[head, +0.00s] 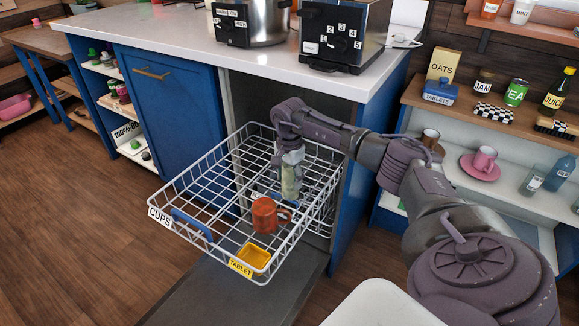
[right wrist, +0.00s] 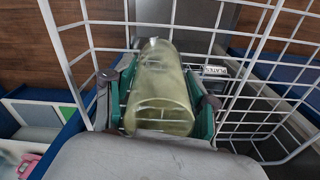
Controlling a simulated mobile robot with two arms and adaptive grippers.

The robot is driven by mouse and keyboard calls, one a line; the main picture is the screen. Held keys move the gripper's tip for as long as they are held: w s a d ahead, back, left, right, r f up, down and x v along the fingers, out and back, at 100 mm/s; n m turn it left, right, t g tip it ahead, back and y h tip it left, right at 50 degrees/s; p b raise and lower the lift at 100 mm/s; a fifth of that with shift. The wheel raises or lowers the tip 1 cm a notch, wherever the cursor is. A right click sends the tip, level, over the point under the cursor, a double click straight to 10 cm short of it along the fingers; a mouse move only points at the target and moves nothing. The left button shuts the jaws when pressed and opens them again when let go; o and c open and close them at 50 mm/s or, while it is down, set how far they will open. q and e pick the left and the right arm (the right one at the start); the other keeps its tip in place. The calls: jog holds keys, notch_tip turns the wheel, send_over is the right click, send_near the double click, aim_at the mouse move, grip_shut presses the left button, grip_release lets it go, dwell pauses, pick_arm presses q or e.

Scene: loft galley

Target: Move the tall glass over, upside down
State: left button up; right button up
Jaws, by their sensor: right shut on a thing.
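The tall glass, pale greenish and see-through, is between the fingers of my right gripper (head: 291,178) in the head view. In the right wrist view the glass (right wrist: 163,88) lies between the green finger pads (right wrist: 160,98), which are shut on its sides. The gripper points down into the white wire rack (head: 180,192) labelled CUPS, behind the red mug. I cannot tell which end of the glass is its mouth, or whether it touches the rack floor. My left gripper is not in view.
A red mug (head: 264,214) stands in the rack near the front. A yellow tablet holder (head: 254,256) is at its front corner. The rack's left part is clear. The counter (head: 180,33) overhangs behind; shelves (head: 510,122) with jars and cups stand right.

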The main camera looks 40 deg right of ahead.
jog(key=o, duration=1.4)
notch_tip(320, 180, up, 12)
jog(key=shift+r, duration=0.1)
